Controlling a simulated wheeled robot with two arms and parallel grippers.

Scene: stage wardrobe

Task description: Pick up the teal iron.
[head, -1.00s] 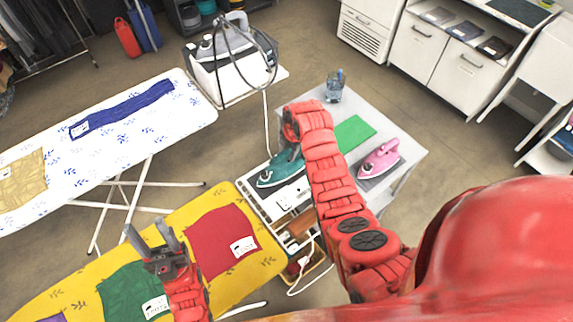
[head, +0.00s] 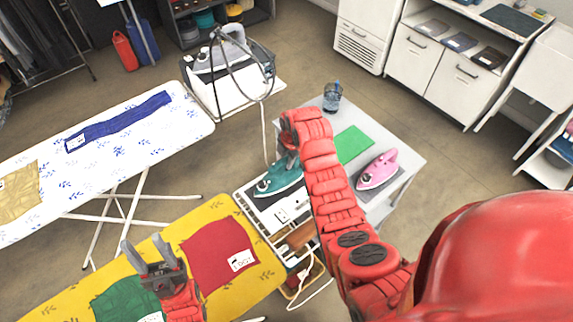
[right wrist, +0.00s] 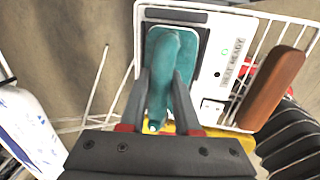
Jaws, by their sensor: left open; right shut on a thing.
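The teal iron (head: 277,178) stands on a white-framed station at the left of the small grey table, partly hidden by my right arm in the head view. In the right wrist view the teal iron (right wrist: 165,68) lies between the two dark fingers of my right gripper (right wrist: 165,92), which is shut on its handle. The iron is over a white panel (right wrist: 210,60) with a "HEAT READY" label. My left gripper (head: 150,254) is open and empty above the yellow ironing board (head: 225,212).
A red cloth (head: 215,245) and green cloth lie on the yellow board.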

